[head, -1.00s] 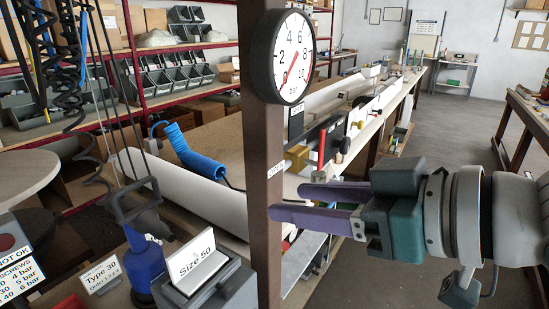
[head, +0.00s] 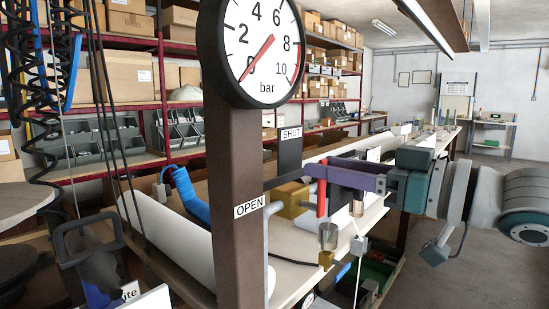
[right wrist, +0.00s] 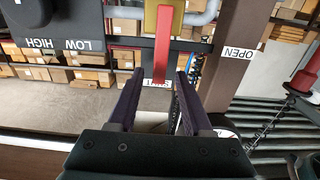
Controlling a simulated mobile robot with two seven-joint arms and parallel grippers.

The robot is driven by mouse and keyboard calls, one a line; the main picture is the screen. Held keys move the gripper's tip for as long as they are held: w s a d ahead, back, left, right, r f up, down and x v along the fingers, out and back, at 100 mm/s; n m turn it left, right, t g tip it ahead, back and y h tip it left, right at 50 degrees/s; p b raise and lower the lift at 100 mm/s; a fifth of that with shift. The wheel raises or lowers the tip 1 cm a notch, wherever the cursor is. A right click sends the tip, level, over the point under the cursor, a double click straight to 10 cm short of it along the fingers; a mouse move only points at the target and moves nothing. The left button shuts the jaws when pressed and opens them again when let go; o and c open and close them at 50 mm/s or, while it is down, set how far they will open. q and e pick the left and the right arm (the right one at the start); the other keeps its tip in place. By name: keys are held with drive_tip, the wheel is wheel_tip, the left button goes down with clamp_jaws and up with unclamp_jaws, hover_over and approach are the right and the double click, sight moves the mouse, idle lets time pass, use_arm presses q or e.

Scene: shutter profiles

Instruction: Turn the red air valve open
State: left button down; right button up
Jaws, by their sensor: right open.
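The red valve lever (head: 321,195) sits on a brass valve body (head: 290,199) on the pipe beside the brown post. In the right wrist view, the red lever (right wrist: 162,62) appears between the two spread fingertips (right wrist: 160,78), with gaps on both sides. The OPEN label (head: 249,206) is on the post, and the SHUT label (head: 291,133) is above the valve. The gauge (head: 262,48) needle points near 0. My left gripper is not in view.
The brown post (head: 236,160) stands close left of the valve. A clear bowl (head: 328,236) with a brass fitting hangs below my right gripper. The floor at right is clear.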

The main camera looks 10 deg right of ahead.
drive_tip(key=shift+x, duration=1)
drive_tip(key=shift+c, duration=0.2)
clamp_jaws()
idle(0.6)
